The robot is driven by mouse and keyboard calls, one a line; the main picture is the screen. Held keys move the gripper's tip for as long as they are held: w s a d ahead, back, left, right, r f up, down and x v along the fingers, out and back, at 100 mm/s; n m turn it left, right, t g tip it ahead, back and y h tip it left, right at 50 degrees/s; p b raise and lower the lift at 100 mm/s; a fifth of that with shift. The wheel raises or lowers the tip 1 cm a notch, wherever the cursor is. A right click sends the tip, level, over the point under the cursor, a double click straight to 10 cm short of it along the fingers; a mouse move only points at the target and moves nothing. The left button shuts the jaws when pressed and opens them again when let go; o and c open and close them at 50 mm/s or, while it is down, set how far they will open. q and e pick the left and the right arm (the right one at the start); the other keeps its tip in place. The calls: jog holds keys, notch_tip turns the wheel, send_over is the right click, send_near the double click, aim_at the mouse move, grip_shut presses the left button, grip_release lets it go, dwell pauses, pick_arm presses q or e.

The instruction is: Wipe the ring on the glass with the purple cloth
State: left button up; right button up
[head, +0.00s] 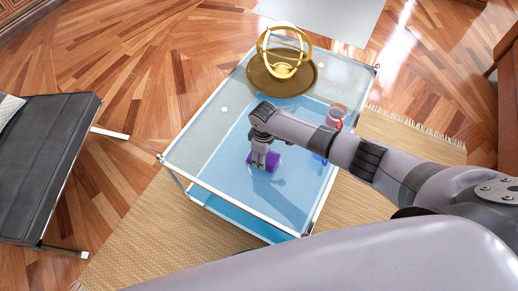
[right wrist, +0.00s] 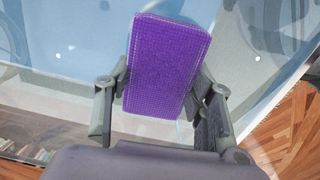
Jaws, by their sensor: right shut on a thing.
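My right gripper (head: 262,162) reaches in from the right over the glass table (head: 205,157) and is shut on the purple cloth (head: 273,161). In the right wrist view the cloth (right wrist: 165,68) is a flat, textured purple pad with stitched edges, held between both fingers. The cloth is over the near middle of the glass; I cannot tell whether it touches it. I cannot make out the ring on the glass clearly; the cloth and arm cover part of the top. My left gripper is not in view.
A brass armillary sphere (head: 284,52) stands on a round brown tray (head: 263,82) at the table's far end. A small red-and-clear vessel (head: 336,116) is beside my right forearm. A black bench (head: 45,150) is left. The table's left part is clear.

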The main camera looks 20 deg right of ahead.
aim_at(273, 161)
jog(key=shift+s+d+p, duration=0.25)
jog(key=shift+p, duration=0.05)
jog(key=shift+s+d+r+p, duration=0.15)
jog(key=shift+s+d+p, duration=0.05)
jog(key=shift+p, duration=0.15)
jog(key=shift+s+d+p, duration=0.55)
jog(key=shift+d+p, duration=0.05)
jog(key=shift+p, duration=0.05)
jog(key=shift+s+d+f, duration=0.25)
jog(key=shift+s+d, duration=0.05)
jog(key=shift+s, duration=0.1)
jog(key=shift+s+d+r+p, duration=0.2)
jog(key=shift+s+d+p, duration=0.5)
jog(key=shift+p, duration=0.45)
jog(key=shift+s+d+p, duration=0.45)
jog(key=shift+d+f, duration=0.1)
jog(key=shift+f, duration=0.05)
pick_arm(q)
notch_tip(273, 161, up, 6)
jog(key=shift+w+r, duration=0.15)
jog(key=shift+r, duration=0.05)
